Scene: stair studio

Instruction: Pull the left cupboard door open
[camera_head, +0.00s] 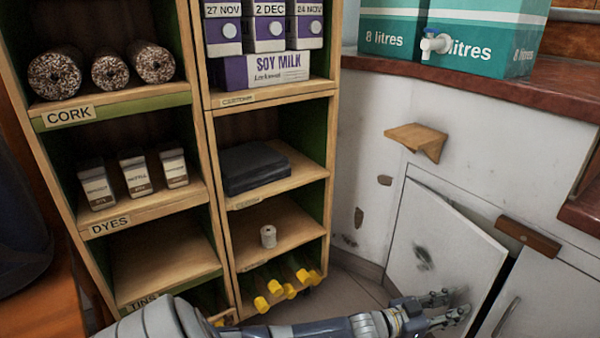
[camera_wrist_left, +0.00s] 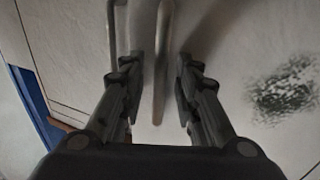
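The left cupboard door (camera_head: 435,240) is white with a dark smudge and stands ajar, with a dark gap along its right edge. My left gripper (camera_head: 458,305) is in front of the lower part of this door. In the left wrist view, the two fingers (camera_wrist_left: 160,75) are apart, with a pale upright bar handle (camera_wrist_left: 160,40) between them. I see gaps beside the bar, so the fingers do not look closed on it. The door's handle is hidden by my gripper in the head view. My right gripper is not in view.
The right cupboard door (camera_head: 545,295) with its metal handle stands beside it. A wooden shelf unit (camera_head: 200,150) is on the left. A small wooden ledge (camera_head: 418,138) juts from the wall above. Teal boxes (camera_head: 480,35) stand on the red-brown counter (camera_head: 500,85).

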